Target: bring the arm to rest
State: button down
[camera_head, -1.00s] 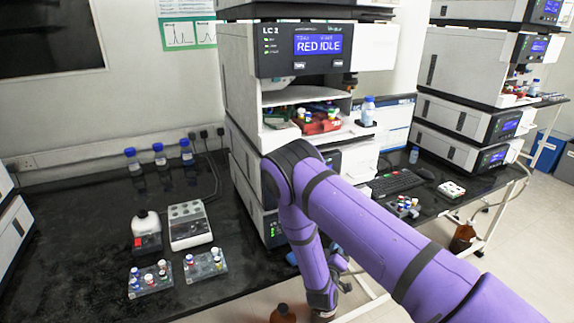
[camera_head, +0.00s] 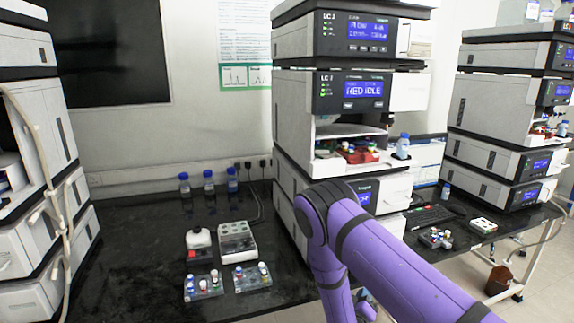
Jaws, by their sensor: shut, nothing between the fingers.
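My purple arm (camera_head: 385,255) comes in from the lower right. Its dark elbow (camera_head: 325,203) is in front of the lower modules of the middle instrument stack. From there the forearm (camera_head: 332,285) hangs down and leaves the picture at the bottom edge. My gripper is below the picture and cannot be seen.
Vial racks (camera_head: 203,287) and a grey block (camera_head: 237,243) stand on the black bench (camera_head: 130,260). Other stacks stand left (camera_head: 30,100) and right (camera_head: 490,105). A brown bottle (camera_head: 498,280) is on the floor.

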jog(key=w+a+r+m+g+y, duration=0.1)
jog(key=w+r+m+g+y, duration=0.15)
jog(key=r, duration=0.55)
jog(key=w+r+m+g+y, duration=0.1)
jog(key=w+r+m, duration=0.15)
jog(key=r, duration=0.55)
jog(key=s+r+g+y, duration=0.1)
jog(key=s+r+y, duration=0.2)
jog(key=r, duration=0.6)
jog(key=s+r+g+y, duration=0.2)
jog(key=s+r, duration=0.1)
jog(key=r, duration=0.7)
jog(key=s+d+r+n+g+y, duration=0.1)
jog(key=s+r, duration=0.4)
jog(key=s, duration=0.3)
jog(key=s+d+r+g+y, duration=0.1)
jog(key=s+d+r, duration=0.1)
jog(key=s+r, duration=0.45)
jog(key=s+d+r+g+h, duration=0.1)
jog(key=s+d, duration=0.1)
jog(key=s, duration=0.8)
jog(key=s+d+r+g+h, duration=0.1)
jog(key=s+d, duration=0.1)
jog(key=s, duration=0.8)
jog(key=shift+s+d, duration=0.15)
jog(key=shift+s, duration=0.25)
